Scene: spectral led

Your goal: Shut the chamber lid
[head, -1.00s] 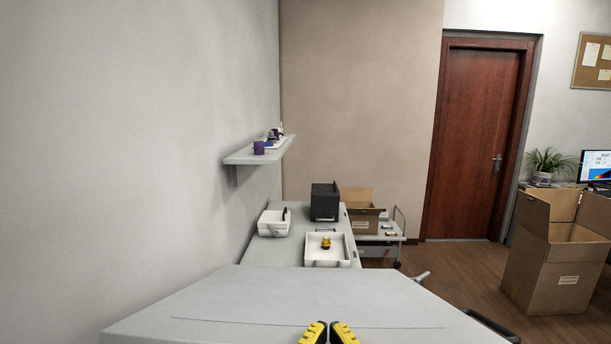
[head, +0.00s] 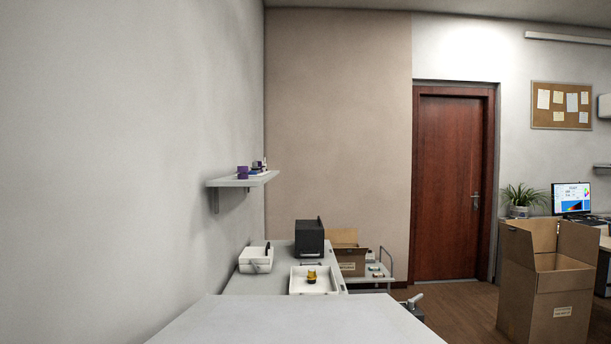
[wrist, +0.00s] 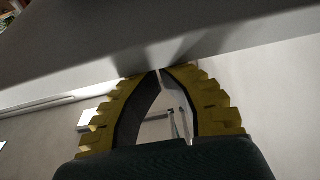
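A dark grey box-shaped unit (head: 310,240) with a handle low on its front stands at the back of the far bench. It may be the chamber, but it is too small to tell how its lid stands. A small white device (head: 256,262) with a dark upright part sits to its left, also too small to read. My gripper (wrist: 160,71) shows in the wrist view with its two yellow fingers curved together at the tips and nothing held between them. It is below the head view and far from both units.
A white tray (head: 296,286) with a yellow-and-dark item (head: 311,277) lies on the far bench. A bare grey tabletop (head: 290,325) fills the foreground. A wall shelf (head: 240,181) juts out at left.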

